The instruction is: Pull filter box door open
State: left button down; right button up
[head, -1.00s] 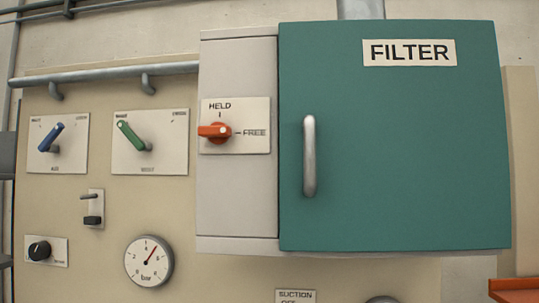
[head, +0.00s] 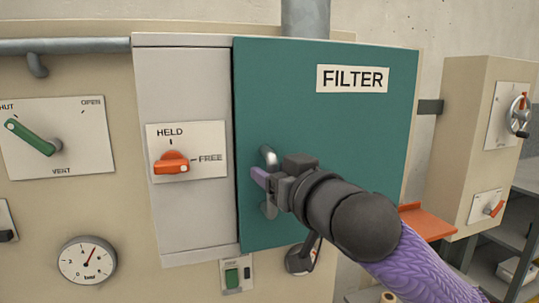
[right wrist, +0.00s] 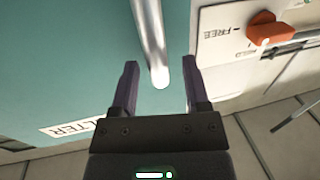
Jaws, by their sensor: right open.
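The teal filter box door (head: 330,140) carries a FILTER label and a vertical metal handle (head: 268,156) near its left edge. A thin dark line runs down that edge; the door looks shut or nearly so. My left gripper is out of view.
Left of the door is the box's grey panel (head: 188,110). A green lever (head: 30,137) and a gauge (head: 87,260) lie further left. An orange ledge (head: 428,222) and a beige cabinet (head: 460,150) stand to the right, past my right arm.

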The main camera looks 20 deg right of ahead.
jog(key=shift+w+a, duration=0.2)
jog(key=shift+w, duration=0.2)
jog(key=shift+w+d, duration=0.2)
grip_shut()
jog(key=shift+a, duration=0.1)
dwell(0.9)
